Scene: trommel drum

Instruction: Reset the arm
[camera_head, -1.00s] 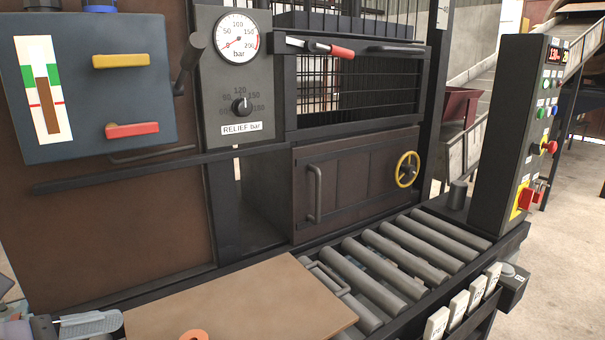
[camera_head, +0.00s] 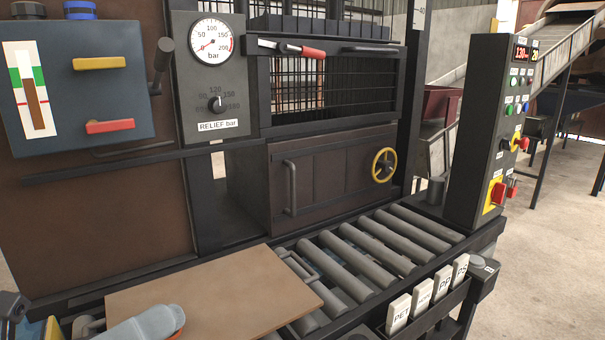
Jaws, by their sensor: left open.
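My left gripper (camera_head: 14,308) shows only as a dark grey piece at the bottom left corner, largely cut off by the frame edge. It is open, and I see nothing held in it. A brown board (camera_head: 215,290) lies in front of the machine, to the right of the gripper. A pale grey rounded piece with an orange-red end (camera_head: 150,324) is at the board's lower left; I cannot tell what it is. My right gripper is not in view.
A roller conveyor (camera_head: 375,250) runs to the right of the board. A control post (camera_head: 490,135) with a red knob stands at the far right. Labelled white plates (camera_head: 422,297) line the front edge. A closed door (camera_head: 330,180) with a yellow handwheel (camera_head: 384,165) is behind the rollers.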

